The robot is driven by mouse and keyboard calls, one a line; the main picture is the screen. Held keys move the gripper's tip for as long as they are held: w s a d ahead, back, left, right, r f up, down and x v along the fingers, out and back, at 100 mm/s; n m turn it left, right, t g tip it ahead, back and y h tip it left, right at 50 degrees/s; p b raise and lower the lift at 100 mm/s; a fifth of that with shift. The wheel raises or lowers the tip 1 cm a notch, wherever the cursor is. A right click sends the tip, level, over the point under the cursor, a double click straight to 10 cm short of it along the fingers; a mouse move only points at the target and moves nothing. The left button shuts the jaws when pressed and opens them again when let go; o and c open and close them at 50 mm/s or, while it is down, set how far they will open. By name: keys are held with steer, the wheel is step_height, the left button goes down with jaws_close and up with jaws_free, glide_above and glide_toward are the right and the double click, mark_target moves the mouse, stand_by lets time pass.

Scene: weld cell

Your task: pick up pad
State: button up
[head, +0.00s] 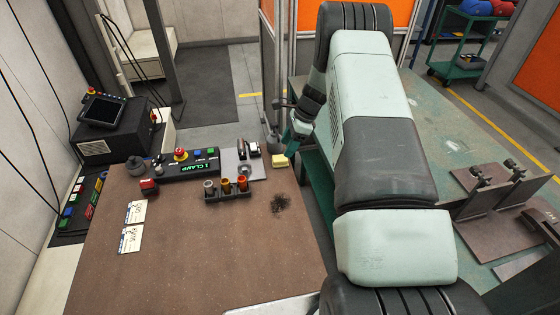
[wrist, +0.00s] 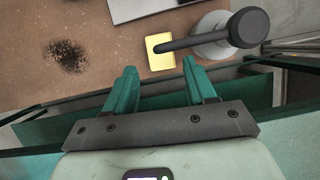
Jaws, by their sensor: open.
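The pad (head: 279,161) is a small yellow block lying flat near the right edge of the brown table. In the wrist view the pad (wrist: 159,60) lies just beyond my fingertips, roughly centred between them, with a dark rod crossing over part of it. My gripper (wrist: 160,66) has two green fingers spread apart with nothing between them. In the head view my gripper (head: 301,130) hangs beside the table's right edge, up and right of the pad; its fingers are small and partly hidden there.
A post on a round grey base (wrist: 218,35) stands close to the pad, its dark arm reaching over it. A rack of small cups (head: 226,190), a clamp control panel (head: 190,164) and dark crumbs (head: 281,203) are on the brown table (head: 200,260). The front middle is clear.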

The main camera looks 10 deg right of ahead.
mark_target(279, 157)
steer(key=x, duration=0.5)
steer(key=shift+a+f, duration=0.2)
steer(key=c, duration=0.9)
steer(key=shift+r, duration=0.15)
steer(key=shift+r, duration=0.6)
step_height(279, 157, up, 2)
steer(key=shift+r, duration=0.15)
steer(key=d, duration=1.2)
steer(key=s+d, duration=0.1)
steer(key=d, duration=0.5)
steer(key=shift+s, duration=0.1)
